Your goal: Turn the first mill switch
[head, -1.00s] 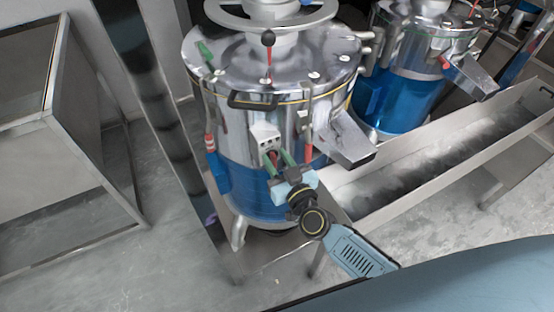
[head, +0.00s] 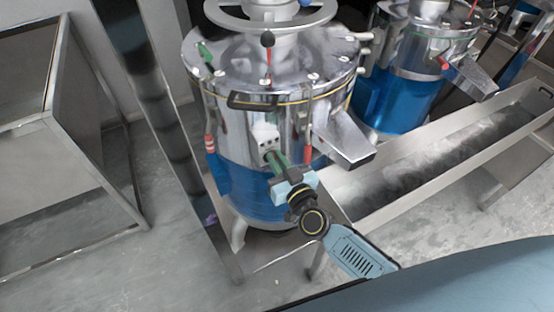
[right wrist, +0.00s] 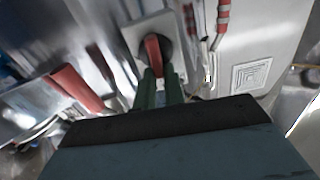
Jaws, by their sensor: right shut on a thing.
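The first mill (head: 240,110), a shiny steel drum with a blue lower band, stands at the centre of the head view. A pale switch box (head: 265,134) is on its front. My right gripper (head: 274,157) reaches up to this box, its green fingers close together. In the right wrist view the red switch handle (right wrist: 153,47) stands out from a square grey plate (right wrist: 138,32). The right fingertips (right wrist: 159,80) are shut on its near end. In the head view the fingers hide the handle. My left gripper is not in view.
A second mill (head: 398,100) stands behind at the right. A long metal trough (head: 400,185) runs below it. A spout (head: 345,145) juts from the first mill, right of my gripper. A metal frame table (head: 60,110) is at the left, with open floor between.

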